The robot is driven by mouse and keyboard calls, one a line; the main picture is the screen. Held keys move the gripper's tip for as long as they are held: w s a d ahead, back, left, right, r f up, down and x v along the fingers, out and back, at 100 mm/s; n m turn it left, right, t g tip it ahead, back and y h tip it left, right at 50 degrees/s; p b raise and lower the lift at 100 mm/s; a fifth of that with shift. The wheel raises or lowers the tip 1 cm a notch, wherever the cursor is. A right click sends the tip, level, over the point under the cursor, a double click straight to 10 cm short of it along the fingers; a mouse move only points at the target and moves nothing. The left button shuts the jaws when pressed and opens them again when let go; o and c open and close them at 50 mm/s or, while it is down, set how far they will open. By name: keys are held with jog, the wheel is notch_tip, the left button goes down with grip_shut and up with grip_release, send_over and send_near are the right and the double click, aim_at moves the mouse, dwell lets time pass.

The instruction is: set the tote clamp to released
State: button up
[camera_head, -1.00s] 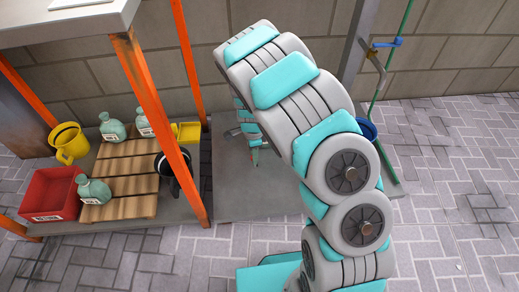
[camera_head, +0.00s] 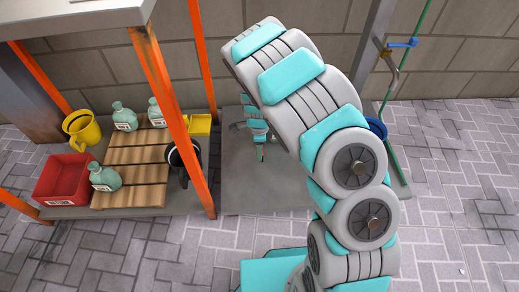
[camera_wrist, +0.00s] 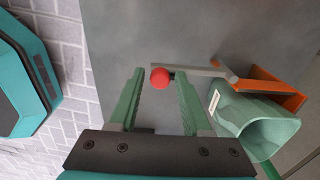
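In the wrist view a red ball knob (camera_wrist: 160,78) sits at the end of a grey lever bar (camera_wrist: 205,71). The bar runs right to an orange bracket (camera_wrist: 275,93) beside a pale green open container (camera_wrist: 255,120) with a white label. My gripper (camera_wrist: 160,74) is open, its two green fingers either side of the knob, with visible gaps. I cannot tell whether the knob is level with the fingertips or beyond them. In the head view my gripper (camera_head: 262,146) is over the grey slab, and my arm hides most of the clamp area.
A shelf with orange posts (camera_head: 165,100) stands left of my arm. At right are a blue bucket (camera_head: 376,128) and a green pipe (camera_head: 412,60).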

jog(key=shift+o, duration=0.8)
jog(key=shift+r, duration=0.1)
notch_tip(320, 180, up, 7)
jog(key=shift+w, duration=0.1)
jog(key=shift+r, duration=0.35)
